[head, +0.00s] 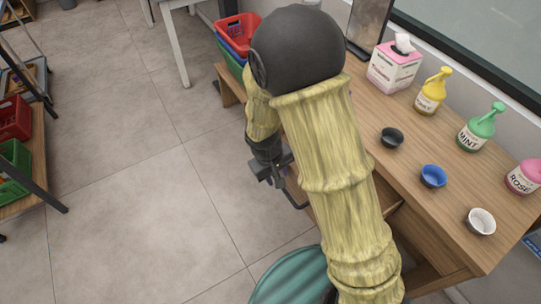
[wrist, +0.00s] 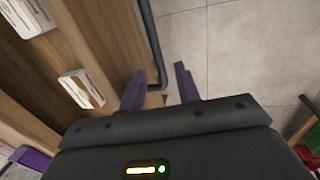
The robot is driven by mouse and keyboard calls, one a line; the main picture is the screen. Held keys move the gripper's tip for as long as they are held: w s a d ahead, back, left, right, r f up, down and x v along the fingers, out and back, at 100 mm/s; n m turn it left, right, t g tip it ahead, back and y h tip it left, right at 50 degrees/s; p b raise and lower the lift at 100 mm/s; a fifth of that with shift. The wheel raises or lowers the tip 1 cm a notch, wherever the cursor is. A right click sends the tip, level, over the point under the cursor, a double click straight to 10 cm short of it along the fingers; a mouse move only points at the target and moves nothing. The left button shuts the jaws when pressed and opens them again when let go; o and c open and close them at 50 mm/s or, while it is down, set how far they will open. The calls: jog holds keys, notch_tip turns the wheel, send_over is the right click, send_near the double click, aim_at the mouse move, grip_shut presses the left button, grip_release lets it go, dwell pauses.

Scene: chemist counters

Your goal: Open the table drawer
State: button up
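The wooden table (head: 433,205) runs down the right side of the head view. Its drawer (head: 396,214) appears to stand out a little from under the top, but my arm hides most of it. The dark bar handle (head: 294,196) shows just below my gripper (head: 272,172). In the wrist view, the handle (wrist: 152,40) runs down between the two fingers of my gripper (wrist: 160,86) and bends near their tips. The fingers are apart, so my gripper is open around the handle, with a gap to the right finger.
A teal round stool (head: 292,278) stands in front of the table. Black, blue (head: 433,176) and white bowls, several pump bottles (head: 432,92) and a tissue box (head: 394,68) stand on the table. Crates (head: 237,34) sit beyond my arm.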

notch_tip(320, 180, up, 16)
jog(key=s+a, duration=0.1)
jog(key=a, duration=0.1)
jog(key=shift+s+a+p, duration=0.25)
jog(key=shift+s+p, duration=0.1)
jog(key=shift+p, duration=0.1)
jog(key=shift+r, duration=0.1)
jog(key=s+d+r+m+y+p, duration=0.1)
jog(key=s+d+m+p, duration=0.1)
jog(key=d, duration=0.7)
jog(key=s+d+r+m+t+p, duration=0.1)
jog(key=s+d+r+m+p, duration=0.1)
jog(key=d, duration=0.7)
jog(key=s+m+p, duration=0.1)
jog(key=m+p, duration=0.1)
jog(key=shift+d+r+m+y, duration=0.3)
jog(key=shift+y, duration=0.1)
